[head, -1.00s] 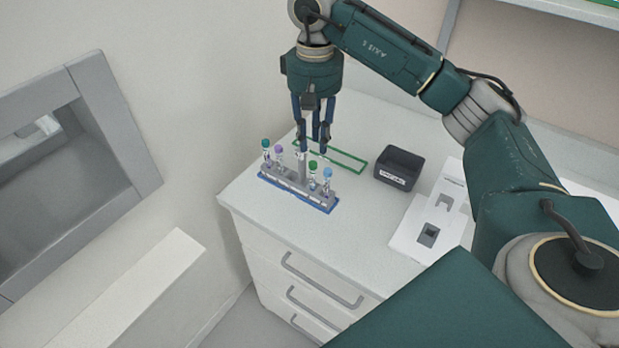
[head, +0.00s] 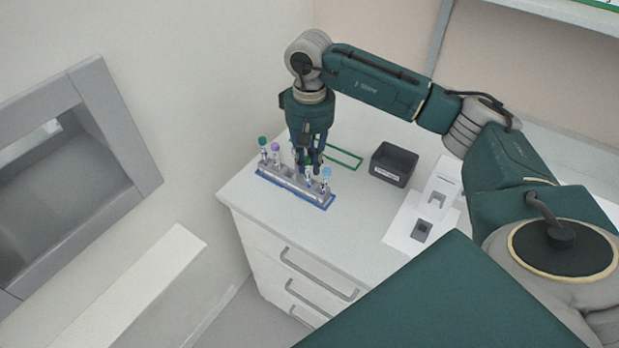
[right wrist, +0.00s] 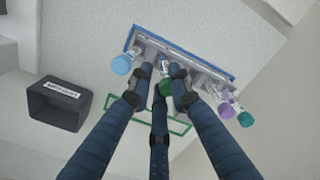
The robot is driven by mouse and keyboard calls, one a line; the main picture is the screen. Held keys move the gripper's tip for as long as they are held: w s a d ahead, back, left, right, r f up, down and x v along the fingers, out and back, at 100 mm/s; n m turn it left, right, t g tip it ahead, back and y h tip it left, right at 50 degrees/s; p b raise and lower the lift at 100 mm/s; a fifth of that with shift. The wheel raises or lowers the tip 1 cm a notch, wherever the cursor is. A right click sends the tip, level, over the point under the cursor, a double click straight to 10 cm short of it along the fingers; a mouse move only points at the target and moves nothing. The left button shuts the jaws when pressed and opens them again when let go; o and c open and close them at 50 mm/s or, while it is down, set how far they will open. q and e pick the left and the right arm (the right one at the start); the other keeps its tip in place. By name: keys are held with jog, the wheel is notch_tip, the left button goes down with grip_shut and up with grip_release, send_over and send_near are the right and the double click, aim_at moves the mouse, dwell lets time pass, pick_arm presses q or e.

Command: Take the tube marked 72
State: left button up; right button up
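A grey tube rack (head: 284,181) on a blue base stands near the counter's left edge and holds several capped tubes. In the head view a green-capped tube (head: 263,143) and a purple-capped tube (head: 275,149) stand at its left end, and a blue-capped tube (head: 326,174) at its right end. No number is readable on any tube. My right gripper (head: 308,166) is over the rack's right half. In the right wrist view its three fingers (right wrist: 163,82) stand apart around a green cap (right wrist: 166,88), with no clear grip. My left gripper is out of view.
A dark labelled bin (head: 394,164) stands right of the rack. A green rectangle outline (head: 345,157) is marked on the counter behind the rack. A wall opening (head: 75,180) is at the left.

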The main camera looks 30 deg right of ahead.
jog(key=shift+s+r, duration=0.15)
jog(key=shift+c, duration=0.2)
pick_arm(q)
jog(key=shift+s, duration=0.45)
pick_arm(e)
jog(key=r+b, duration=0.2)
jog(key=r, duration=0.6)
jog(key=shift+w, duration=0.2)
pick_arm(q)
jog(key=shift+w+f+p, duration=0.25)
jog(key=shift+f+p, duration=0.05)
jog(key=shift+p, duration=0.35)
pick_arm(e)
notch_tip(320, 180, up, 12)
jog(key=shift+s, duration=0.1)
